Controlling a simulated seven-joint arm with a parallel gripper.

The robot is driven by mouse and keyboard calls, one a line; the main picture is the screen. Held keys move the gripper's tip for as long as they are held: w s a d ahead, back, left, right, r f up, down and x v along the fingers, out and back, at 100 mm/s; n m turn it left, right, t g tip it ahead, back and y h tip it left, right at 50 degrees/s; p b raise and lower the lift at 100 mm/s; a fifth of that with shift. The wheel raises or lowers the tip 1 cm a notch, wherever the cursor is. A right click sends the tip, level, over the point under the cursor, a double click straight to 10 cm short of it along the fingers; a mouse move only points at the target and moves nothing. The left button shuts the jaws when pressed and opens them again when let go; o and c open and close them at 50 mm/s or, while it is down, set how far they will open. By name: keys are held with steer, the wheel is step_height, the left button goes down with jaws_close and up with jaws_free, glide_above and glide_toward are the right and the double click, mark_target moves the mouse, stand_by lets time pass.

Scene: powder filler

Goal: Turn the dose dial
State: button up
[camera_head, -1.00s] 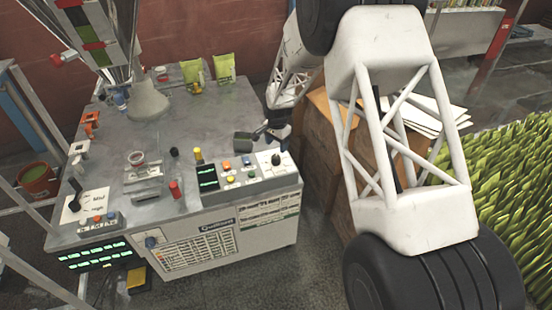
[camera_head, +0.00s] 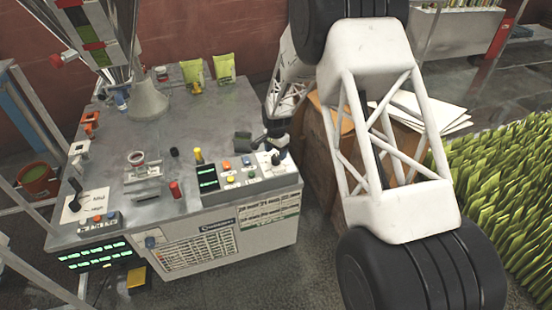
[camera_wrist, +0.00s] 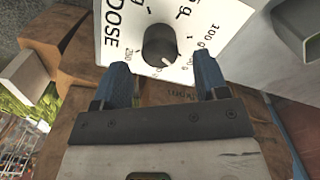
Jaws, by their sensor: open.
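The dose dial is a round black knob (camera_wrist: 160,45) on a white plate (camera_wrist: 116,22) marked DOSE, with gram labels around it. A light mark shows on the knob's lower right edge in the wrist view. In the head view the knob (camera_head: 276,159) sits at the right end of the control panel on the grey bench. My gripper (camera_wrist: 162,62) is open, its two blue fingers apart with the knob lying between and just past their tips in the picture. I cannot tell whether they touch it. In the head view my gripper (camera_head: 275,139) is right above the dial.
Cardboard boxes (camera_head: 322,150) are right of the bench.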

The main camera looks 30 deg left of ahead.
mark_target(276, 157)
steer(key=shift+f, duration=1.85)
steer(key=c, duration=0.9)
